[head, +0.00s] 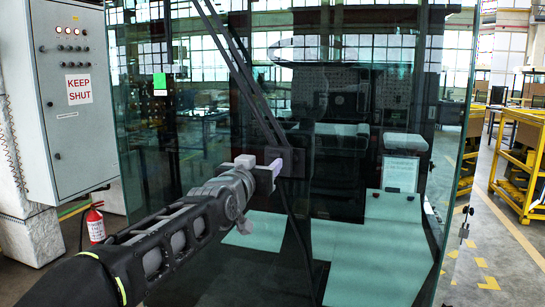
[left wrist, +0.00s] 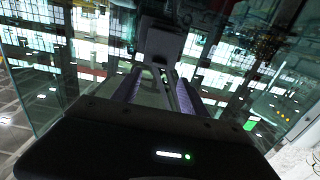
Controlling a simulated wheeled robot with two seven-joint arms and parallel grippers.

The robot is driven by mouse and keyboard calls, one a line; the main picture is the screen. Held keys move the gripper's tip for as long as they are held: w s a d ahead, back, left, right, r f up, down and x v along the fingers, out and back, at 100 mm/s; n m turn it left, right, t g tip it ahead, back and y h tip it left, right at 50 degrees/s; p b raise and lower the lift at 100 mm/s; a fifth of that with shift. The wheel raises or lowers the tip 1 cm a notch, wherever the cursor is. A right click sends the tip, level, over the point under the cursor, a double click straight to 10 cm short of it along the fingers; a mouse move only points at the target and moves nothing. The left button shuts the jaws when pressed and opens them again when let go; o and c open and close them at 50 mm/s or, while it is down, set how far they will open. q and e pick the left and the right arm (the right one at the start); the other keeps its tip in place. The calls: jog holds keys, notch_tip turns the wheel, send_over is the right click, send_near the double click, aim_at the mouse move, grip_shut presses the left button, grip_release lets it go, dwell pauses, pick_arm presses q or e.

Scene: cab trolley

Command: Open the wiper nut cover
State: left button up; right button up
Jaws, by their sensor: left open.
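The wiper nut cover appears to be part of the dark block (head: 294,170) at the lower end of the black wiper arm (head: 238,75), on the cab's glass front. I cannot tell whether its lid is open or shut. My left gripper (head: 266,166) is at the left edge of this block and overlaps it in the head view. In the left wrist view my left gripper (left wrist: 158,90) has its two fingers apart, with nothing visible held between them. The dark block (left wrist: 164,45) lies just beyond the fingertips there. Contact cannot be made out. My right gripper is out of view.
The cab's glass (head: 175,160) spreads behind my left arm, with a seat and a light green floor inside. A grey control cabinet (head: 72,135) and a red fire extinguisher (head: 95,223) stand at left. A yellow trolley (head: 520,160) stands at right, with open floor before it.

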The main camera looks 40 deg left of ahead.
aim_at(274, 155)
pick_arm(q)
jog(key=p+x, duration=0.4)
jog(key=x, duration=0.2)
jog(key=shift+w+a+r, duration=0.1)
jog(key=shift+w+r, duration=0.05)
jog(key=shift+w, duration=0.25)
jog(key=shift+w+a, duration=0.1)
jog(key=shift+w, duration=0.2)
jog(key=shift+c, duration=0.3)
grip_shut()
dwell(0.5)
